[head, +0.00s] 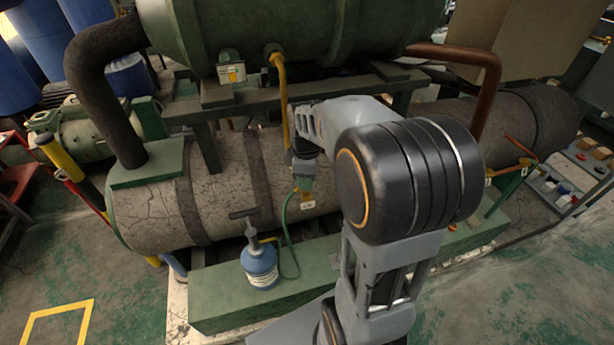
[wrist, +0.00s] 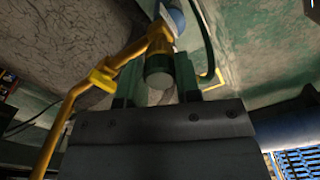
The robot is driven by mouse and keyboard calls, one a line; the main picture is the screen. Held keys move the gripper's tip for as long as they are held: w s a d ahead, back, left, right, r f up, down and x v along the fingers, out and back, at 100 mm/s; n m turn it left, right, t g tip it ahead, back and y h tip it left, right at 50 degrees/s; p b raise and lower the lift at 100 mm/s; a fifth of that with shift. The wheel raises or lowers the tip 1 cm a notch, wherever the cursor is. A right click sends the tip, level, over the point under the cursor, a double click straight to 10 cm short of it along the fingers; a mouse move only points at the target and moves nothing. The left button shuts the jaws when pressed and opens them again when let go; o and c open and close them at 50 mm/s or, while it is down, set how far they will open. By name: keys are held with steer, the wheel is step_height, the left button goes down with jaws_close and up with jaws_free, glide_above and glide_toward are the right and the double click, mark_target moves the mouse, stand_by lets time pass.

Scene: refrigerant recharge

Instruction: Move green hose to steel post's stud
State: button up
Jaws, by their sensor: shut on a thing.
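The green hose (head: 285,228) rises from a blue bottle (head: 262,267) that stands on the green base. It curves up to a green fitting beside a small white tag. My gripper (head: 303,172) is at that fitting, in front of the cracked grey tank, partly hidden by my arm. In the wrist view, my gripper (wrist: 158,88) is shut on a short green cylinder with a grey end (wrist: 159,72), apparently the hose's end fitting. A yellow pipe (wrist: 112,68) with a fitting lies close to it. I cannot tell whether they are joined. I cannot make out the steel post's stud.
A yellow pipe (head: 281,95) comes down from the upper green tank (head: 300,25) near my gripper. A green stand with yellow tags (head: 512,183) and copper pipes stands at the right, beside a cart (head: 570,180). Open floor lies at the front right.

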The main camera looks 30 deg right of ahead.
steer(key=n, duration=0.3)
steer(key=shift+n, duration=0.3)
stand_by(0.3)
